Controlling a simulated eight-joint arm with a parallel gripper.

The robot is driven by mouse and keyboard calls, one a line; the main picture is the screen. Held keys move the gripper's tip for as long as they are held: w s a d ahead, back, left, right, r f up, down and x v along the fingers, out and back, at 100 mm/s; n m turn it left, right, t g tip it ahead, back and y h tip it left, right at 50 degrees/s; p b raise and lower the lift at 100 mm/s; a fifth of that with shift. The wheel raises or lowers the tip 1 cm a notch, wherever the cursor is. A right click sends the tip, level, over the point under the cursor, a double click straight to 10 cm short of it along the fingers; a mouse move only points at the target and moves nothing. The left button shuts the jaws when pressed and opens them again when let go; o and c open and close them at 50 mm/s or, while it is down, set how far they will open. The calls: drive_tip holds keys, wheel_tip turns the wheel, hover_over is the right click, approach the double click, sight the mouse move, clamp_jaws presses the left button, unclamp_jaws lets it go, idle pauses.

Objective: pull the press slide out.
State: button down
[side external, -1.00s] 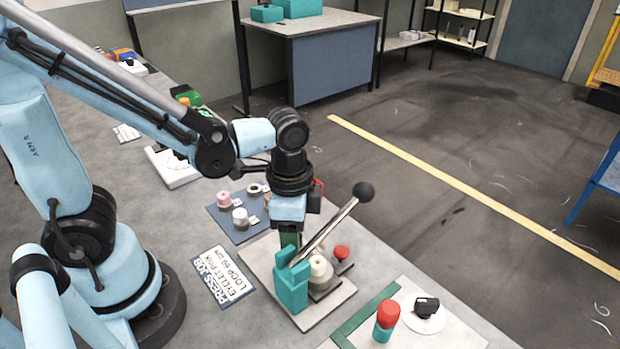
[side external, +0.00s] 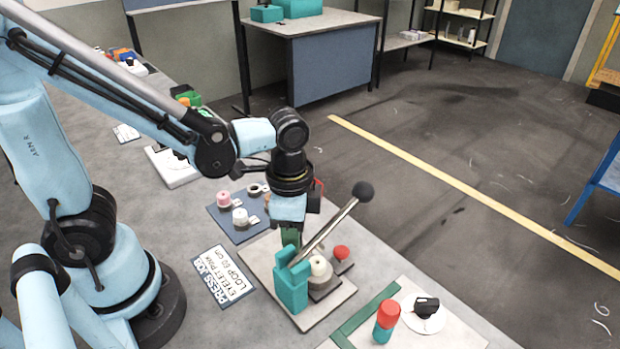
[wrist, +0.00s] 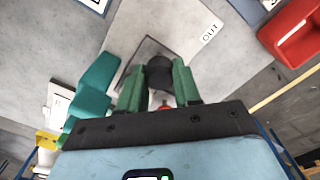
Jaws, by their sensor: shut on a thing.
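The teal press (side external: 291,288) stands on a pale base plate, its silver lever (side external: 327,230) slanting up to a black ball. Beside it sit a cream round piece (side external: 318,266) and a red knob (side external: 341,252) on dark grey blocks, which look like the press slide (side external: 323,289). My gripper (side external: 290,238) points down behind the lever, and its fingertips are partly hidden there. In the wrist view, my green fingers (wrist: 157,75) stand on either side of a black knob (wrist: 159,72). I cannot tell which press part it belongs to. The teal press is left of them.
A card marked OUT (wrist: 198,35) lies near the fingers. A red-topped teal bottle (side external: 386,322) and a white dish (side external: 423,313) holding a black item stand at the front right. A blue mat (side external: 236,232) with small spools lies behind the press.

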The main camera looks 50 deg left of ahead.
idle(0.6)
drive_tip(key=a, duration=0.9)
drive_tip(key=shift+a, duration=0.3)
drive_tip(key=c, duration=0.8)
unclamp_jaws()
drive_tip(key=shift+r, duration=6.05)
